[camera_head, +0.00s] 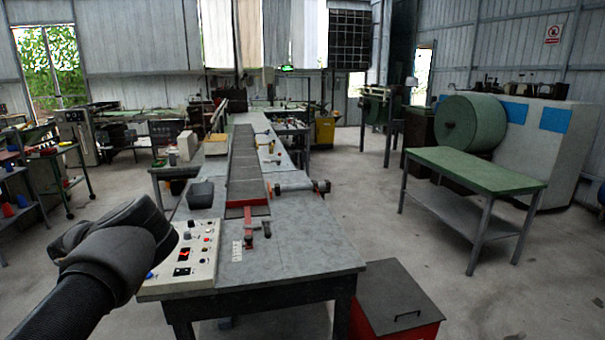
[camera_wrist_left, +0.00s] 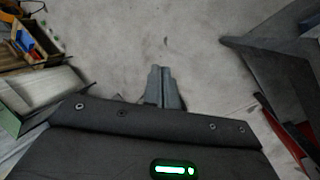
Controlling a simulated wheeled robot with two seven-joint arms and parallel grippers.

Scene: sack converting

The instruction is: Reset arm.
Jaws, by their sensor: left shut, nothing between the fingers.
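My left arm (camera_head: 105,255) comes in from the lower left in the head view, and its dark end is beside the white control panel, covering part of its left side. The fingers cannot be made out there. In the left wrist view my left gripper (camera_wrist_left: 165,72) is shut and empty, its two grey fingers together above bare floor. The control panel (camera_head: 206,246), with buttons and red displays, lies on the near left of the grey workbench (camera_head: 290,255). My right arm and gripper are in neither view.
A long dark conveyor strip (camera_head: 245,165) runs along the bench, with a black bin (camera_head: 201,195) to its left. A red box with a dark lid (camera_head: 400,297) stands at the bench's right front. A green table (camera_head: 475,170) stands at right; open floor lies between.

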